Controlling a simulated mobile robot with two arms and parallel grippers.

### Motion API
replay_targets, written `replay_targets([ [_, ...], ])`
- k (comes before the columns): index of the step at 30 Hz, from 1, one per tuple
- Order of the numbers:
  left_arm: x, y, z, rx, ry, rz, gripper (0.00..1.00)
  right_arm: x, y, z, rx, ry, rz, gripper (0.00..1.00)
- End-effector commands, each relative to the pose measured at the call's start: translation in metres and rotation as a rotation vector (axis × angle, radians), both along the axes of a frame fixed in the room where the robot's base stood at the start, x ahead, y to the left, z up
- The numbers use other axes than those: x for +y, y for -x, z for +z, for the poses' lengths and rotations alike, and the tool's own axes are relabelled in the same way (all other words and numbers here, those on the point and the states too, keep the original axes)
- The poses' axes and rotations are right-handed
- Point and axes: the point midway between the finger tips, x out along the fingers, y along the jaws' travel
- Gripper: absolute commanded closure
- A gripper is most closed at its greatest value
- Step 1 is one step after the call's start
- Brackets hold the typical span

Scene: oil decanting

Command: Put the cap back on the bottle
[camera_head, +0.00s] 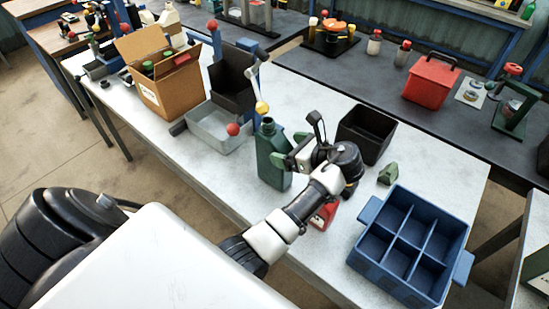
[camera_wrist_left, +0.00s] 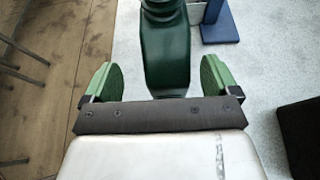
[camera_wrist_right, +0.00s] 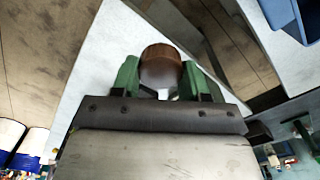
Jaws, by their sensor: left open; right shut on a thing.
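The green bottle (camera_head: 272,160) stands upright near the table's front edge, its mouth at the top. My left gripper (camera_head: 290,152) is open beside it. In the left wrist view the bottle (camera_wrist_left: 165,55) stands between and just beyond the two parted green finger pads, with gaps on both sides. My right gripper (camera_wrist_right: 163,80) shows only in its own wrist view, shut on a round brown thing (camera_wrist_right: 160,60) that looks like the cap. Its lower part is grey and blurred.
A blue divided crate (camera_head: 412,245) stands at the right, with a black bin (camera_head: 365,133) behind. A small green block (camera_head: 388,174) lies between them. A red container (camera_head: 325,215) is partly hidden by my arm. A grey tray (camera_head: 218,132) and cardboard box (camera_head: 160,85) stand left.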

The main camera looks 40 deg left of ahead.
Motion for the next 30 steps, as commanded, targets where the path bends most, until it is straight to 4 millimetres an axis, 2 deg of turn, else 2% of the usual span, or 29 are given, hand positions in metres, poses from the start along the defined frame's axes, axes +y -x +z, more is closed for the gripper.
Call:
replay_targets([
  [5,0.005,-0.001,0.0,0.002,-0.001,0.001,0.11,0.0,0.0,0.003,0.0,0.0,0.0,0.77],
  [10,0.029,-0.01,-0.003,0.002,-0.002,0.002,0.11,0.0,0.0,0.016,0.0,0.0,0.0,0.77],
  [15,0.046,-0.011,-0.013,0.002,-0.001,0.001,0.11,0.0,0.0,0.019,0.0,0.0,0.0,0.77],
  [26,0.049,-0.011,-0.016,0.0,0.0,0.0,0.11,0.0,0.0,0.018,0.0,0.0,0.0,0.77],
  [27,0.049,-0.011,-0.016,0.0,0.0,0.0,0.12,0.0,0.0,0.018,0.0,0.0,0.0,0.77],
  [30,0.048,-0.011,-0.016,0.0,0.0,0.0,0.28,0.0,0.0,0.018,0.0,0.0,0.0,0.77],
])
